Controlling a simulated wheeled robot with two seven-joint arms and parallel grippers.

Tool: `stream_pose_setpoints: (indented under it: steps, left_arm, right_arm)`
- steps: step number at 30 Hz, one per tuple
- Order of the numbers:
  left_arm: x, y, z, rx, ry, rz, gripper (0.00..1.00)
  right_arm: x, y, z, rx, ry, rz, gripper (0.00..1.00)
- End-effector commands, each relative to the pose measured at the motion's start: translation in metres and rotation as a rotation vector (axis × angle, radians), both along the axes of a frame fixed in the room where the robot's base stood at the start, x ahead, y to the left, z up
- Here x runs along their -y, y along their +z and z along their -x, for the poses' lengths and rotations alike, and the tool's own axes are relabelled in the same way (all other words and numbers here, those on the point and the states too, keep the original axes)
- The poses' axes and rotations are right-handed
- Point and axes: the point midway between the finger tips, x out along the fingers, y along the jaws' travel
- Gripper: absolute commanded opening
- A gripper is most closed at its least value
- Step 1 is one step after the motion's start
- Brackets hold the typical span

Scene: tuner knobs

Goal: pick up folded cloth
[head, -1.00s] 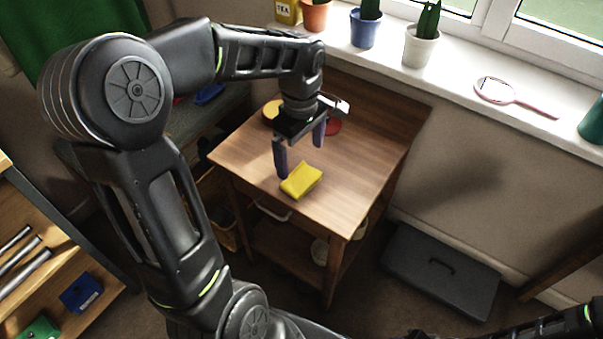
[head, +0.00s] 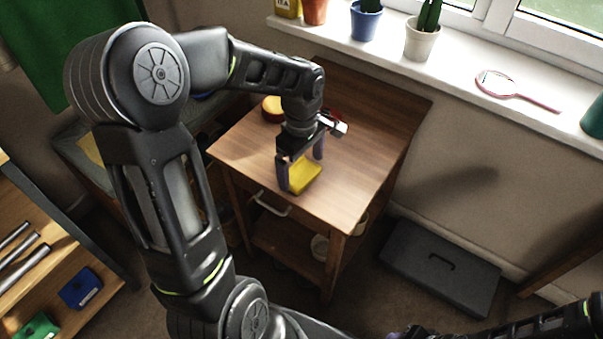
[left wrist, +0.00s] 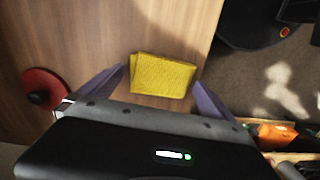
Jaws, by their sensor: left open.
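The folded yellow cloth (head: 304,176) lies flat on the wooden table (head: 355,165), near its front left edge. It also shows in the left wrist view (left wrist: 162,75), lying between and just beyond the fingertips. My left gripper (head: 302,170) is open and points down, with one finger at each side of the cloth. In the left wrist view my left gripper (left wrist: 160,85) shows its two purple fingers spread wide, with nothing held. Whether the fingers touch the cloth cannot be told. My right gripper is not clearly seen; only part of my right arm shows at the lower right.
A round yellow item (head: 272,108) stands at the table's back left. A red disc with a dark knob (left wrist: 42,90) lies on the table. Potted plants (head: 422,35) and a pink hand mirror (head: 512,92) are on the sill. A grey case (head: 440,265) lies on the floor.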

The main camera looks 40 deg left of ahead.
Motion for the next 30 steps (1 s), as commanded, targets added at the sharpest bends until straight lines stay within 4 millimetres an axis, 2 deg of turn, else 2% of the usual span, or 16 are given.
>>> stream_pose_setpoints:
  steps: [1, 4, 21, 30]
  left_arm:
    - [0.0000, -0.0072, 0.0004, -0.002, 0.001, 0.001, 1.00]
    - [-0.0004, -0.0125, 0.0001, 0.000, 0.001, 0.000, 1.00]
    - [-0.0002, -0.0123, -0.0002, 0.001, 0.000, 0.000, 1.00]
    - [-0.0002, -0.0123, -0.0002, 0.001, 0.000, 0.000, 0.77]
  right_arm:
    - [0.0000, -0.0015, 0.0000, 0.000, 0.000, 0.000, 0.36]
    - [0.0000, -0.0016, 0.0000, 0.000, 0.000, 0.000, 0.36]
    - [0.0000, -0.0014, 0.0000, 0.000, 0.000, 0.000, 0.36]
    - [0.0000, -0.0014, 0.0001, 0.000, 0.000, 0.000, 0.36]
